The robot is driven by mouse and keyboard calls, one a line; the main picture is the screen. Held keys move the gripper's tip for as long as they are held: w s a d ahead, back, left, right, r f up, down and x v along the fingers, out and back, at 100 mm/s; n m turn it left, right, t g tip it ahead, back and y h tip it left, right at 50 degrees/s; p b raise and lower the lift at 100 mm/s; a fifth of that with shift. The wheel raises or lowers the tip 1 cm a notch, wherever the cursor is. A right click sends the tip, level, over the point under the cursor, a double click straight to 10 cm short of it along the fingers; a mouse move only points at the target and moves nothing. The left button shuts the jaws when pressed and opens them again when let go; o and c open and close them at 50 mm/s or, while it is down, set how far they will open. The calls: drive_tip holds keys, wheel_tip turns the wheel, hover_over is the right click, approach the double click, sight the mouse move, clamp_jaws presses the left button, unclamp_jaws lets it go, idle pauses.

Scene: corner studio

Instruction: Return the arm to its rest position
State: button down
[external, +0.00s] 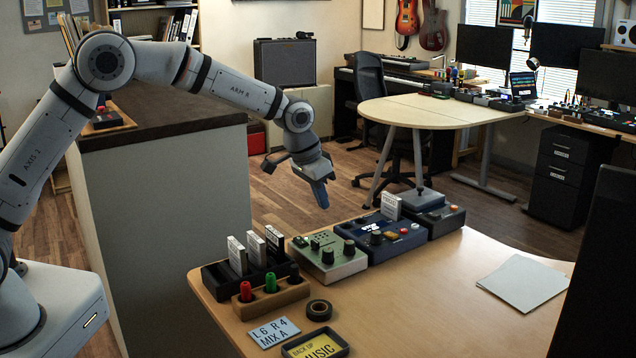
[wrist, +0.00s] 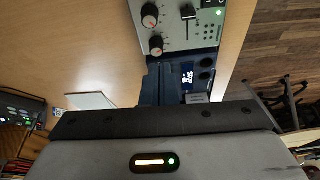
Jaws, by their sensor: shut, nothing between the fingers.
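My arm reaches in from the left in the external view and bends down at the wrist. My gripper (external: 322,200) hangs in the air behind the back edge of the wooden table (external: 440,300), fingers pointing down. It is shut and empty. It appears above the table top and touches nothing that I can see. The grey body of my wrist fills the lower part of the wrist view.
On the table stand a green device (external: 330,262), a blue device (external: 385,240), a grey device (external: 436,217), a black card rack (external: 225,275) and a wooden marker holder (external: 270,298). A dark-topped cabinet (external: 170,125) stands beside my arm. Open floor lies behind the table.

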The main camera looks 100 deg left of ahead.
drive_tip(key=s+d+r+m, duration=0.1)
drive_tip(key=s+d+r, duration=0.25)
drive_tip(key=d, duration=0.65)
drive_tip(key=s+d+r+m+h, duration=0.15)
drive_tip(key=d+r, duration=0.25)
drive_tip(key=d, duration=0.5)
drive_tip(key=s+d+r+m, duration=0.2)
drive_tip(key=s+d+r, duration=0.1)
drive_tip(key=d, duration=0.7)
drive_tip(key=s+d+f+m, duration=0.1)
drive_tip(key=s+d+m, duration=0.1)
drive_tip(key=s+d, duration=0.5)
drive_tip(key=s+d+f+m, duration=0.1)
drive_tip(key=s+d, duration=0.7)
drive_tip(key=s, duration=0.5)
drive_tip(key=shift+s+d+m+h, duration=0.15)
drive_tip(key=shift+d+m+h, duration=0.1)
drive_tip(key=shift+m+h, duration=0.15)
